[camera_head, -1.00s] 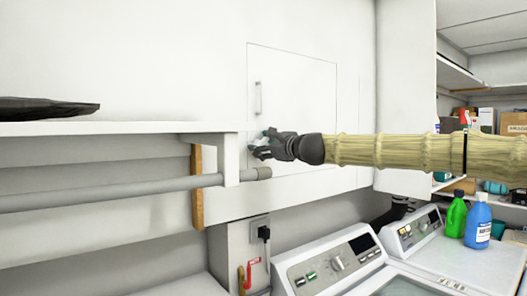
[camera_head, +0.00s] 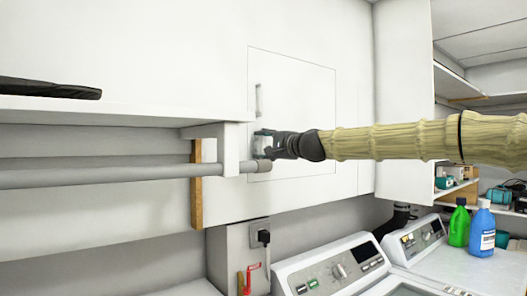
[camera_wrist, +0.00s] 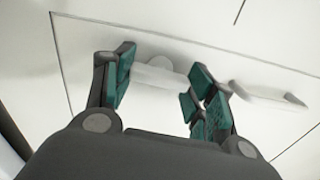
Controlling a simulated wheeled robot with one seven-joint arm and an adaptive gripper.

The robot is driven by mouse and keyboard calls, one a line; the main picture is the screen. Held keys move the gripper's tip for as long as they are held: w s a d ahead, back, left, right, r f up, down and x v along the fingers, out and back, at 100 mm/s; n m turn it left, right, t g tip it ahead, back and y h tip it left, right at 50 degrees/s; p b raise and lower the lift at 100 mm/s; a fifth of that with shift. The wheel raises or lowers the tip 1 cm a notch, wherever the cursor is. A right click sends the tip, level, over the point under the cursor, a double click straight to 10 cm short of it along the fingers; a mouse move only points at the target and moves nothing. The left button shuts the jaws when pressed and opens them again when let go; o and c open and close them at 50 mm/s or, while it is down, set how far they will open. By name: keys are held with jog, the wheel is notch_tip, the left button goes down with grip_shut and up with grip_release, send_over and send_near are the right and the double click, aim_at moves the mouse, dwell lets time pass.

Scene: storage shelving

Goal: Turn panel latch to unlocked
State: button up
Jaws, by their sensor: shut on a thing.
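The white access panel (camera_head: 305,110) is outlined on the white wall, and it fills much of the wrist view (camera_wrist: 190,55). A small white latch (camera_wrist: 157,80) sits near the panel's edge. My gripper (camera_head: 264,144) is at the panel's lower left. In the wrist view its teal-padded fingers (camera_wrist: 158,84) are on both sides of the latch, shut on it. The fingers partly hide the latch, and its lock state cannot be read. The panel's pale handle (camera_head: 258,100) is above my gripper in the head view, and it also shows right of the fingers in the wrist view (camera_wrist: 265,95).
A shelf (camera_head: 110,108) and a grey pipe (camera_head: 110,175) run along the left, the pipe ending close to my gripper. Below are a washing machine (camera_head: 335,270), an outlet box (camera_head: 240,245), and green (camera_head: 459,226) and blue (camera_head: 483,230) bottles.

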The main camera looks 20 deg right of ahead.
jog(key=shift+n, duration=0.6)
jog(key=o, duration=1)
jog(key=shift+w, duration=0.1)
jog(key=shift+v, duration=6.1)
